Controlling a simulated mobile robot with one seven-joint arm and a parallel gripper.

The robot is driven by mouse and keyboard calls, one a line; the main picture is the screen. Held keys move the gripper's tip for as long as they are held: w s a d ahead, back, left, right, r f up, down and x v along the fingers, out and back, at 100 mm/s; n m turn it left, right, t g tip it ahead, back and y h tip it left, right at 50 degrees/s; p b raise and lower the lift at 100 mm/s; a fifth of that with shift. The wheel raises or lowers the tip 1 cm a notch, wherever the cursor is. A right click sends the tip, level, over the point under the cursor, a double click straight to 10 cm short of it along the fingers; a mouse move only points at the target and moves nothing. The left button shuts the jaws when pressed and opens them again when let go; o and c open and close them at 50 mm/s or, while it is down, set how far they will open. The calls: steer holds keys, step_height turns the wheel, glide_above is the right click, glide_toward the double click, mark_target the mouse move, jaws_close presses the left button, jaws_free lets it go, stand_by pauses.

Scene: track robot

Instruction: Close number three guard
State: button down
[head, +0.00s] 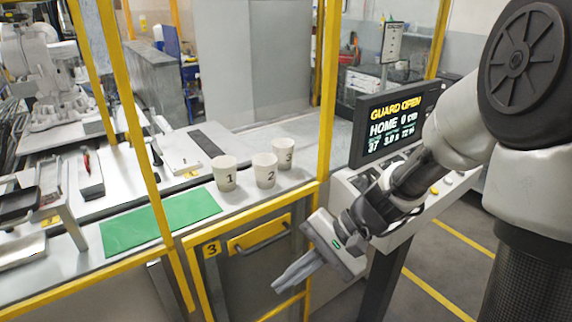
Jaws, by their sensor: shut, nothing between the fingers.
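The number three guard (240,280) is a dark panel in a yellow frame, low on the front of the bench, with a "3" label (211,249) at its upper left. A grey bar handle (262,240) sits on a yellow plate near its top. The opening above it, between the yellow posts, is uncovered. My gripper (276,287) is shut and empty, in front of the guard and lower than the handle in the picture. I cannot tell its distance from the panel. A screen (390,120) reads "GUARD OPEN".
Cups numbered 1 (224,174), 2 (264,171) and 3 (283,153) stand on the bench behind the guard. A green mat (160,220) lies to their left. Yellow posts (328,90) frame the cell. The control console (400,215) stands close beside my arm.

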steer(key=w+a+f+m+t+y+b, duration=0.2)
steer(key=w+a+f+m+y+b, duration=0.1)
steer(key=w+f+m+y, duration=0.4)
steer(key=m+t+h+b, duration=0.5)
steer(key=m+t+b, duration=0.2)
steer(key=m+t, duration=1.1)
glide_toward(283, 226)
steer(key=w+a+f+g, duration=0.1)
steer(key=w+a+f, duration=0.1)
steer(key=w+a, duration=0.1)
steer(key=r, duration=0.3)
steer(key=shift+w+d+m, duration=0.35)
steer(key=shift+w+m, duration=0.05)
steer(key=shift+r, duration=0.4)
